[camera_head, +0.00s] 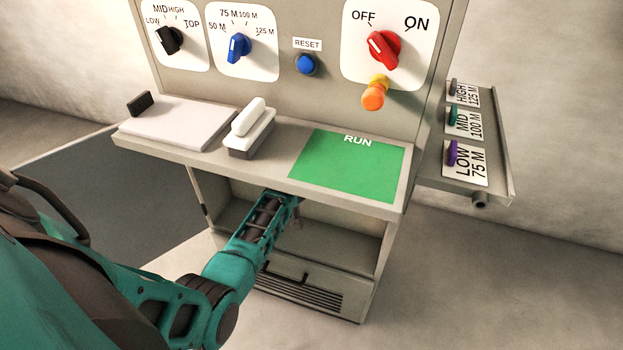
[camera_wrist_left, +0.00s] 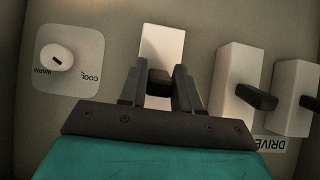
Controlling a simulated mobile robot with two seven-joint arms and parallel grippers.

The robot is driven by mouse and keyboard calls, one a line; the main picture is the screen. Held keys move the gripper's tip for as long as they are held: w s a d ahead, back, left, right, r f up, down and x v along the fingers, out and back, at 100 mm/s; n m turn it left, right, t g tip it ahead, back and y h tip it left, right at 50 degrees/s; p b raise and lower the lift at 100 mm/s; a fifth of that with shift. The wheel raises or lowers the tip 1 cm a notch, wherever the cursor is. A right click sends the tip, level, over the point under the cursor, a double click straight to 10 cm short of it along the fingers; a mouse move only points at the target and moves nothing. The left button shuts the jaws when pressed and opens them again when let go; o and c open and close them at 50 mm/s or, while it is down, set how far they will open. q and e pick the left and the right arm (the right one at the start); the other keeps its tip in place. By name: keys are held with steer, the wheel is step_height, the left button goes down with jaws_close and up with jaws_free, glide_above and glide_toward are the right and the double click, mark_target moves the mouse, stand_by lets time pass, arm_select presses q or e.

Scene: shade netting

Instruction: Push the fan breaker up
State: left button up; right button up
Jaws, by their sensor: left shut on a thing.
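In the left wrist view a white breaker body (camera_wrist_left: 163,45) stands on the grey panel, with a dark lever (camera_wrist_left: 159,83) in front of it. My left gripper (camera_wrist_left: 160,75) is shut on this lever, one finger on each side. No label for this breaker shows, so I cannot read whether it is the fan one. In the head view my left arm reaches under the console's shelf; the gripper's tips and the breakers are hidden there. My right gripper is in neither view.
Two more white breakers (camera_wrist_left: 236,72) (camera_wrist_left: 293,90) with dark levers stand to the right, near a DRIVE label (camera_wrist_left: 270,145). A WARM/COOL knob (camera_wrist_left: 57,57) is at left. The green RUN mat (camera_head: 350,168) and a white-handled block (camera_head: 250,130) are on the shelf (camera_head: 270,165) above my arm.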

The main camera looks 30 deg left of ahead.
arm_select(q)
steer(key=o, duration=1)
steer(key=shift+c, duration=0.2)
steer(key=shift+s, duration=0.1)
steer(key=v, duration=0.7)
steer(key=shift+s, duration=0.15)
steer(key=shift+r, duration=0.15)
steer(key=s+d+f+m+h, duration=0.2)
steer(key=s+d, duration=0.6)
steer(key=s, duration=0.2)
steer(key=s+d+f+m+h, duration=0.2)
steer(key=s+d+m, duration=0.1)
steer(key=s+d, duration=0.5)
steer(key=shift+s+f+t+h, duration=0.15)
steer(key=shift+s+t+h, duration=0.2)
steer(key=shift+s, duration=0.85)
